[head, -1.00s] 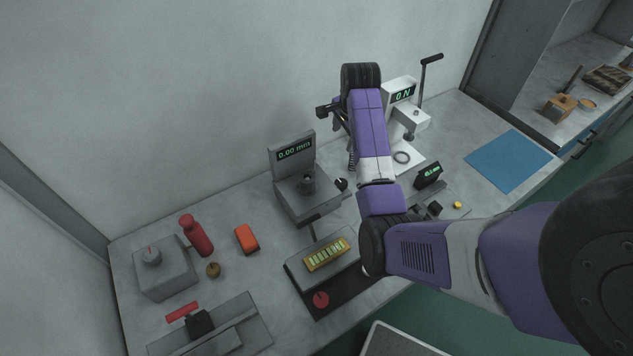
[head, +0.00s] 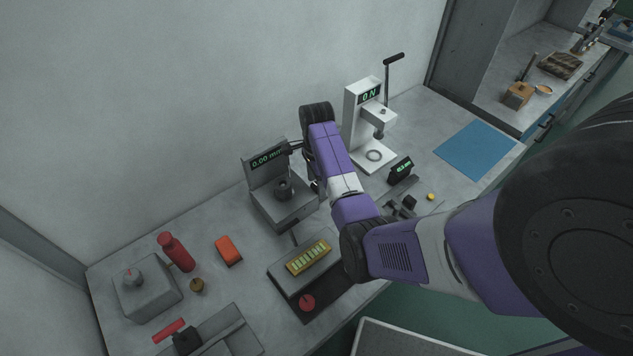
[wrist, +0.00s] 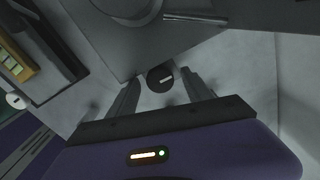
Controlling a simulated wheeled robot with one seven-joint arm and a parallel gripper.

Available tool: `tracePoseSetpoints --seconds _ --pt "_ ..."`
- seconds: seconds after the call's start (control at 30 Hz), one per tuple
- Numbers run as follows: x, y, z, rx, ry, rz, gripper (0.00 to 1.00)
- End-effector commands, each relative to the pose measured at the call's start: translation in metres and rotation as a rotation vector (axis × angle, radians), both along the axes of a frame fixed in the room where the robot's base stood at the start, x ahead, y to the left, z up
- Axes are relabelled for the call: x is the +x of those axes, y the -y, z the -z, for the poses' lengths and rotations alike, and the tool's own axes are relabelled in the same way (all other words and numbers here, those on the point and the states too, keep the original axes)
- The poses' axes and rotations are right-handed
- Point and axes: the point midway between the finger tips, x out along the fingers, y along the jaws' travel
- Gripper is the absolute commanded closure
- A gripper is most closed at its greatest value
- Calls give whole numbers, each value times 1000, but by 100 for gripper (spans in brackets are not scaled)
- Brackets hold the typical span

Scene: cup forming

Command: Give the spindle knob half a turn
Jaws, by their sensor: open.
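The grey measuring unit (head: 283,207) stands on the bench against the wall, its display reading 0.00 mm. On its right side is the spindle knob, dark and round with a white mark; my arm partly hides it in the head view. My gripper is open, with one finger on each side of the knob. I see no clear contact, and the depth between fingertips and knob is hard to judge.
A white press (head: 374,140) reading 0 N stands right of my arm. The blue mat (head: 475,150) is clear.

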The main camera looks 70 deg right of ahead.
Motion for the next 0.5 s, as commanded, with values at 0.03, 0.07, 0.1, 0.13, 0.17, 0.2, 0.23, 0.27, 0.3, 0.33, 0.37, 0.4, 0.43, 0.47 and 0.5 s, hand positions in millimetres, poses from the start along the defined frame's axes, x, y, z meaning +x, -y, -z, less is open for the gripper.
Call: tracePoseSetpoints --seconds 0.03,0.07,0.1,0.13,0.17,0.2,0.23,0.27,0.3,0.33,0.37,0.4,0.43,0.47,0.5 --pt "0 0 2 1 -1 0 41" --pt "0 0 3 1 -1 0 41" --pt "0 0 3 1 -1 0 41" --pt "0 0 3 1 -1 0 41" --pt "0 0 4 0 0 0 41" --pt "0 0 3 0 0 0 41" --pt "0 0 3 0 0 0 41" --pt "0 0 3 0 0 0 41" --pt "0 0 3 0 0 -1 41" --pt "0 0 3 0 0 -1 47" --pt "0 0 3 0 0 -1 53" --pt "0 0 3 0 0 -1 61" --pt "0 0 3 0 0 -1 67" --pt "0 0 3 0 0 -1 73" --pt "0 0 3 0 0 -1 81"
